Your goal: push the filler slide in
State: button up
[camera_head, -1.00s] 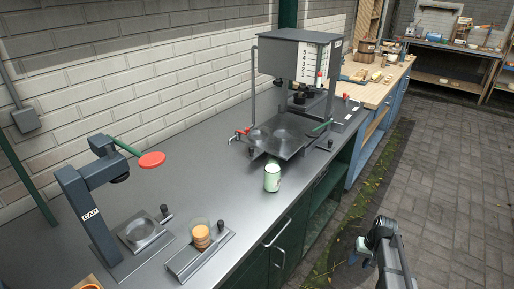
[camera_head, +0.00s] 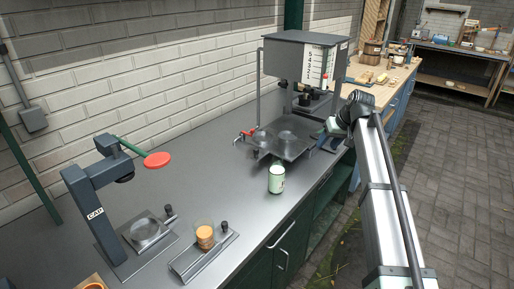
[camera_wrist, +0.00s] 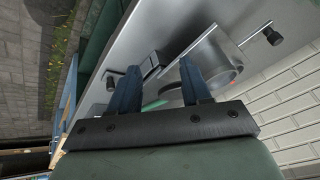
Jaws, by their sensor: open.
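The filler is a grey tank (camera_head: 305,55) on posts with a numbered scale. Its slide, a flat grey metal plate (camera_head: 290,150) with a round seat, sticks out below the tank towards the front. My gripper (camera_head: 325,137) is at the right edge of the slide, covering the knob and green lever area there. In the wrist view my gripper (camera_wrist: 160,66) has its two blue fingers apart. Grey metal with a round ring (camera_wrist: 215,72) and a black knob (camera_wrist: 273,37) lie beyond the fingers. A green piece shows between the fingers. Whether a finger touches the slide cannot be told.
A pale green container (camera_head: 276,179) stands on the counter in front of the slide. A red-handled valve (camera_head: 245,133) is at its left.

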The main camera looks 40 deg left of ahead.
jog(key=s+a+r+n, duration=0.1)
jog(key=s+a+r, duration=0.2)
jog(key=a+r, duration=0.25)
jog(key=n+h, duration=0.1)
jog(key=n, duration=0.1)
send_near(256, 149)
jog(key=x, duration=0.8)
jog(key=shift+w+a+f, duration=0.1)
jog(key=shift+f, duration=0.2)
jog(key=shift+c, duration=0.5)
grip_shut()
